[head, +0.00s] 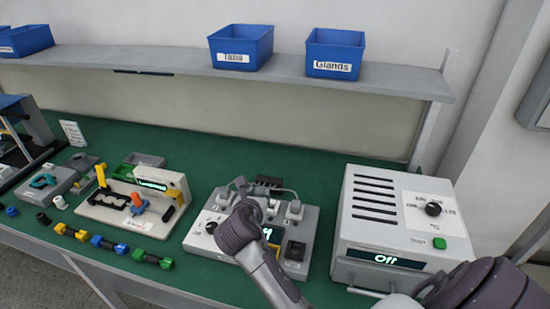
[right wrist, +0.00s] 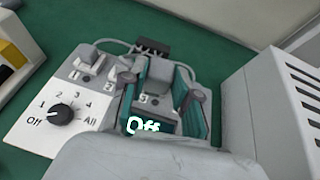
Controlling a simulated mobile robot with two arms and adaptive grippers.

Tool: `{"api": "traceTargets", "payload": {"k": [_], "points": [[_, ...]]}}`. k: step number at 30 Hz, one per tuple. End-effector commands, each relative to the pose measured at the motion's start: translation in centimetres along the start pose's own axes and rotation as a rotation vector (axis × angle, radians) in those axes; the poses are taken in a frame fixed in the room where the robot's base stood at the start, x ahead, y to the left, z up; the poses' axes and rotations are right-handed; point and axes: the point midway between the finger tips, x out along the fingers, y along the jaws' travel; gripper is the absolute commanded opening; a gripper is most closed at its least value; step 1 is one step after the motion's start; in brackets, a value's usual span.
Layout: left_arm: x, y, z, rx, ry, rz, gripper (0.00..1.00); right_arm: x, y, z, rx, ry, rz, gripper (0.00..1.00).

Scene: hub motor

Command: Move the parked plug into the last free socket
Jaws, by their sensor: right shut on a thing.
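The grey tester unit (head: 205,225) stands on the green bench, and its top also shows in the right wrist view (right wrist: 97,68). My right gripper (head: 256,200) is over the middle of the unit. In the right wrist view its teal-padded fingers (right wrist: 167,84) are shut around a grey plug (right wrist: 159,72). I cannot tell whether this plug is seated. Another plug (right wrist: 88,55) sits at the socket row's left end, with a cable to the black block (right wrist: 153,46) behind. A white plug (head: 294,207) stands at the right. The gripper hides some sockets. My left gripper is out of view.
A dial (right wrist: 62,115) points to Off, and the unit's display (right wrist: 143,125) reads Off. A white oven-like box (head: 350,225) stands close at the right. A fixture with a yellow lever (head: 130,200) and several coloured connectors (head: 110,245) are at the left.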

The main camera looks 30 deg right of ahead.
Motion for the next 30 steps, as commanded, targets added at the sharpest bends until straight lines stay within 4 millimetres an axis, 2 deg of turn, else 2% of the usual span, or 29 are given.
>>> {"api": "traceTargets", "payload": {"k": [1, 3, 6, 10, 17, 24, 30], "points": [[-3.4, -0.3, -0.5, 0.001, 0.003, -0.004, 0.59, 1.3, -0.3, 2.2, 0.009, 0.007, -0.026, 0.0], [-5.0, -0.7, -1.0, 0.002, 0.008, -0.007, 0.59, 3.5, -0.8, 2.6, 0.02, 0.006, -0.049, 0.0], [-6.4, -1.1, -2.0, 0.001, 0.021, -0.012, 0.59, 5.7, -1.4, 2.5, 0.032, 0.005, -0.068, 0.0], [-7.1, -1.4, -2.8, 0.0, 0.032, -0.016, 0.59, 7.2, -1.7, 1.9, 0.04, 0.001, -0.079, 0.0], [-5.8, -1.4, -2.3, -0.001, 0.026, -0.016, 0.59, 8.1, -1.8, 0.6, 0.041, -0.002, -0.081, 0.0], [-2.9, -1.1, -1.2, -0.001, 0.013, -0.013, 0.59, 9.2, -1.8, -1.7, 0.041, -0.002, -0.081, 0.0], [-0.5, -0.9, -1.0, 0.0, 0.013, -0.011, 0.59, 10.0, -1.8, -3.4, 0.042, -0.002, -0.081, 0.0]]}}
